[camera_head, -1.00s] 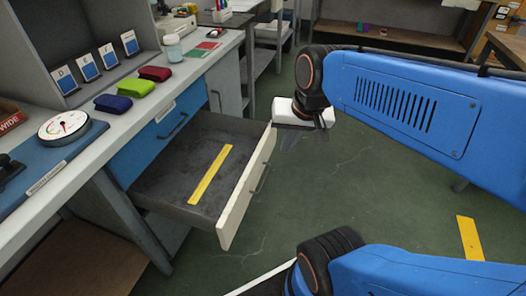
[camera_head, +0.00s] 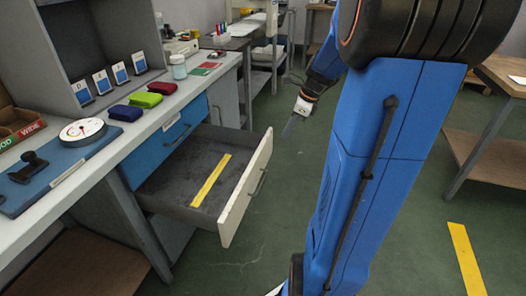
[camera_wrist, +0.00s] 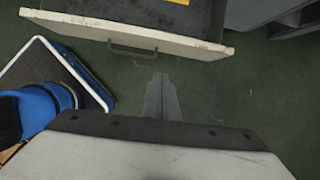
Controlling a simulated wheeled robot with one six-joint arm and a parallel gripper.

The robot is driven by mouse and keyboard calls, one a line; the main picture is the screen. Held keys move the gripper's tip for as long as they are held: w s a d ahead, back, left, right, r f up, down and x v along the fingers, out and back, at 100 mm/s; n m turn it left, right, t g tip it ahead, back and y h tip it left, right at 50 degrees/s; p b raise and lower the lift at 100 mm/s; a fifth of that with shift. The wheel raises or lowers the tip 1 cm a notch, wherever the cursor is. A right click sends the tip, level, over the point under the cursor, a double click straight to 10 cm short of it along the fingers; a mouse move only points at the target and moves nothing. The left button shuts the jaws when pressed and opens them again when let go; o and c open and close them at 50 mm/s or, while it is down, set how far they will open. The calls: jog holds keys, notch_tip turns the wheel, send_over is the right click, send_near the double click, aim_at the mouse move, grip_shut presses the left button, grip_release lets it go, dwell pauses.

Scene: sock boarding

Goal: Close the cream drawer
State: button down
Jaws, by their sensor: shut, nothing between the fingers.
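The cream drawer (camera_head: 248,190) stands pulled out from the workbench, with a dark handle (camera_head: 258,183) on its front. A yellow strip (camera_head: 211,181) lies inside it on the grey bottom. In the wrist view the cream front (camera_wrist: 130,35) crosses the top with its handle (camera_wrist: 132,48). My gripper (camera_head: 290,128) is shut and empty, out over the floor to the right of the drawer front. In the wrist view the closed fingertips (camera_wrist: 160,78) point toward the front, apart from it, a little right of the handle.
A blue drawer (camera_head: 165,143) is shut above the cream one. The bench top holds red, green and navy folded cloths (camera_head: 147,99), a dial gauge (camera_head: 82,130) and a jar (camera_head: 178,67). Green floor is clear before the drawer. A wooden table (camera_head: 490,120) stands at right.

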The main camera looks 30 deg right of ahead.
jog(key=w+a+f, duration=0.4)
jog(key=w+f, duration=0.2)
jog(key=f, duration=0.3)
jog(key=shift+a+f+m, duration=0.15)
jog(key=shift+f+m, duration=0.1)
jog(key=shift+m, duration=0.05)
jog(key=shift+w, duration=0.15)
dwell(0.3)
jog(key=w+a, duration=1.7)
jog(key=w, duration=0.5)
jog(key=shift+a, duration=0.15)
jog(key=shift+s, duration=0.1)
